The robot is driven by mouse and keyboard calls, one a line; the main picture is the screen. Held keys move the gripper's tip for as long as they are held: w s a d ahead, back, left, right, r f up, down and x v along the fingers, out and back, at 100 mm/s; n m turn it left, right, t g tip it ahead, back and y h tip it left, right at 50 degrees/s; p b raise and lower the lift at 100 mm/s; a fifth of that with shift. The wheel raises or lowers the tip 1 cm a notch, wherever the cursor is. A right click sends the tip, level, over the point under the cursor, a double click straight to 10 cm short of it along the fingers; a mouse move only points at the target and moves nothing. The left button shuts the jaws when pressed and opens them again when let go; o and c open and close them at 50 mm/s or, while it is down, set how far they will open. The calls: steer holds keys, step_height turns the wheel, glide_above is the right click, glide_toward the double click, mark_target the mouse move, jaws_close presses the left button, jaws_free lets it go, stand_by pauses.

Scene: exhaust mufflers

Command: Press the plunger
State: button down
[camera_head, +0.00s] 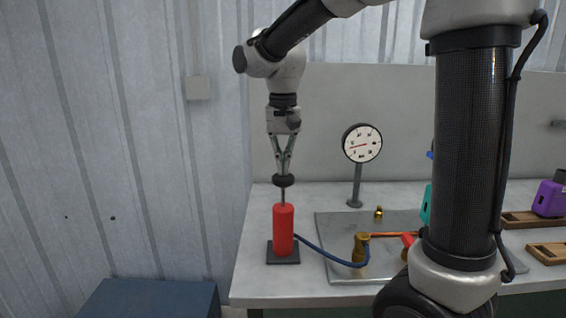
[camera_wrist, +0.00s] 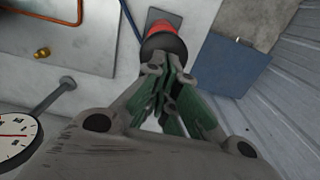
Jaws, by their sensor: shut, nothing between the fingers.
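The red pump cylinder (camera_head: 283,230) stands upright on a dark square base at the left end of the bench. Its plunger is a thin rod topped by a black round knob (camera_head: 284,181); a length of rod shows between knob and cylinder. My gripper (camera_head: 284,170) points down directly above the knob, its fingertips shut and at or very near the knob's top; I cannot tell if they touch. In the wrist view the closed fingers (camera_wrist: 165,85) lie in front of the black knob (camera_wrist: 163,46), with part of the red cylinder (camera_wrist: 161,27) showing beyond it.
A blue hose (camera_head: 330,256) runs from the cylinder to brass fittings (camera_head: 360,249) on a grey plate (camera_head: 335,222). A round gauge (camera_head: 362,143) stands behind on a post. A blue box (camera_head: 150,299) is at the lower left. Purple and teal items are at the right.

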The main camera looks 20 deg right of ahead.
mark_target(283, 180)
step_height(283, 180, down, 6)
steer(key=shift+r, duration=0.2)
steer(key=shift+r, duration=0.35)
step_height(283, 180, up, 14)
steer(key=shift+f, duration=0.25)
stand_by(0.9)
step_height(283, 180, up, 6)
steer(key=shift+d+f, duration=0.1)
steer(key=shift+f, duration=0.15)
